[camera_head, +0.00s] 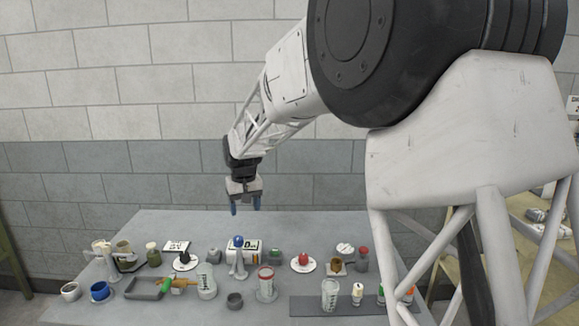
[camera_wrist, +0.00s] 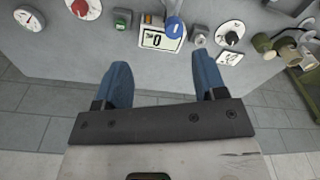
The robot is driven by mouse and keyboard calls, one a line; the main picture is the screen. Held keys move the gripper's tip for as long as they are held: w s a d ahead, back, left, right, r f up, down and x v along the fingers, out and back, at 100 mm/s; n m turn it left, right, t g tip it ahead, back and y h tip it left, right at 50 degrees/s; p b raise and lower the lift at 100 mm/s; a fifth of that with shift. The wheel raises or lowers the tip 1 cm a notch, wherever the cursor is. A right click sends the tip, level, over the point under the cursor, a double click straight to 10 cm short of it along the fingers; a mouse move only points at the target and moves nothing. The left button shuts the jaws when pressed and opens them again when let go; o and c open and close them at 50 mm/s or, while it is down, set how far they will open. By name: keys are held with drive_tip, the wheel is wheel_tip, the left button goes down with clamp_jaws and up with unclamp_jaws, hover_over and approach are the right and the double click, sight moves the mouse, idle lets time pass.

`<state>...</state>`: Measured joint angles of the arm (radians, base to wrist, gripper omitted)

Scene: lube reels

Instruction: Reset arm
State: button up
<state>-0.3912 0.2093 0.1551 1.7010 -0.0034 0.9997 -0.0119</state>
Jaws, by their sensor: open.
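My gripper (camera_head: 245,207) hangs fingers-down above the back of the grey table (camera_head: 180,222) in the head view, well clear of the things on it. Its two blue fingers are apart with nothing between them. In the wrist view my gripper (camera_wrist: 163,88) is also open and empty, and the gap shows only the table edge and floor. My white arm reaches down to it from the upper right of the head view and hides part of the table's right side.
A blue-topped stand (camera_head: 238,243), a red knob on a white dial (camera_head: 303,260), a black knob on a white dial (camera_head: 185,262), a blue cup (camera_head: 101,291) and several jars crowd the table. A brick wall (camera_head: 110,165) stands behind. The air around my gripper is free.

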drive_tip(key=s+d+r+m+t, duration=0.1)
drive_tip(key=s+d+r, duration=0.3)
drive_tip(key=s+d, duration=0.7)
drive_tip(key=s+d+r+m, duration=0.1)
drive_tip(key=s+d+r, duration=0.2)
drive_tip(key=s+d, duration=0.75)
drive_tip(key=s+d+f+m, duration=0.1)
drive_tip(key=s+d, duration=0.4)
drive_tip(key=s, duration=0.7)
drive_tip(key=s+d+f+m, duration=0.1)
drive_tip(key=s+d+f, duration=0.3)
drive_tip(key=s, duration=0.9)
drive_tip(key=shift+d+f+m+t, duration=0.2)
drive_tip(key=shift+d+m+t, duration=0.2)
drive_tip(key=shift+d, duration=0.2)
drive_tip(key=shift+w+r, duration=0.1)
drive_tip(key=shift+w, duration=0.05)
drive_tip(key=shift+c, duration=0.2)
